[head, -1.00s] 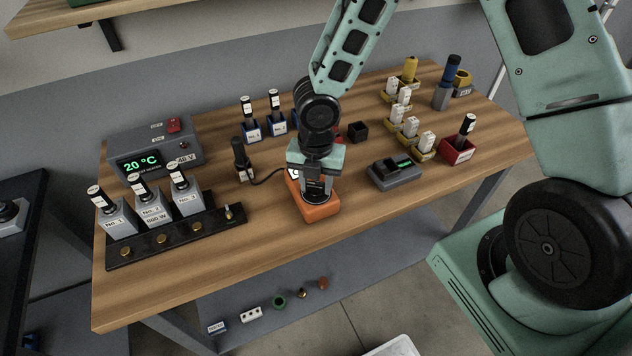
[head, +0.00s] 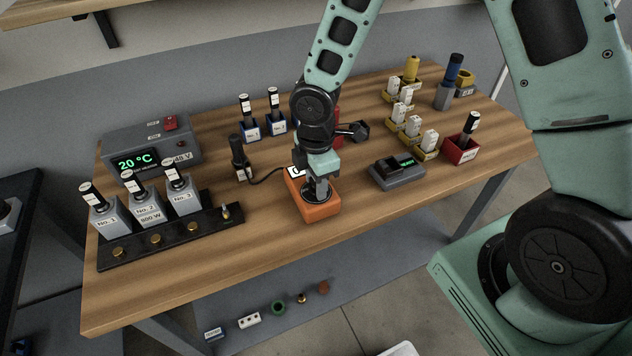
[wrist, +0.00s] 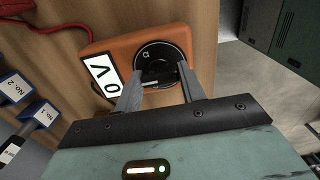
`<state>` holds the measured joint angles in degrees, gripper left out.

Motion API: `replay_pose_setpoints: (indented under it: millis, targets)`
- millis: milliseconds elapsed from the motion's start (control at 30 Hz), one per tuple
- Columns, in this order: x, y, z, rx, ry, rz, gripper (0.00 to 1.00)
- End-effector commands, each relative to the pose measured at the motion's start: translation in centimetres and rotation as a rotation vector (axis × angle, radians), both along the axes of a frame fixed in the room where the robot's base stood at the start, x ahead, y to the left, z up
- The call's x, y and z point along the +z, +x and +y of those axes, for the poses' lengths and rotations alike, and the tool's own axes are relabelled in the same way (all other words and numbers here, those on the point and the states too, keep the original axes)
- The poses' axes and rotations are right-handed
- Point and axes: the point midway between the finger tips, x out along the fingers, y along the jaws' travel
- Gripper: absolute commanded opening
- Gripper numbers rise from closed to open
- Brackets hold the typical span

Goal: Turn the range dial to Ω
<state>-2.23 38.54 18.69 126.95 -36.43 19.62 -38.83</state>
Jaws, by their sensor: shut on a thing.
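The orange meter (head: 320,211) lies on the wooden bench near its front edge. My gripper (head: 318,192) points down onto it from above. In the wrist view the meter (wrist: 115,48) carries a round black range dial (wrist: 177,50) and a white display (wrist: 103,75) showing a large 0 and V. A small light mark that looks like Ω is on the dial's upper left. My gripper (wrist: 157,82) has its fingers on either side of the dial's knob and is shut on it. The fingers partly hide the knob, and I cannot read its pointer.
A grey meter box (head: 397,174) stands to the right. A black rail (head: 170,240) with several labelled grey holders is at the left, before a 20 °C unit (head: 150,145). A cable (head: 268,176) runs behind the orange meter. The bench in front of it is clear.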

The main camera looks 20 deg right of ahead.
Motion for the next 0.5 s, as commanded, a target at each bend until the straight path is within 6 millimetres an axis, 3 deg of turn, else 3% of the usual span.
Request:
replay_pose_setpoints:
  millis: [500]
  targets:
    - [-0.17, 0.07, 0.02, -0.490, 0.000, -0.001, 0.17]
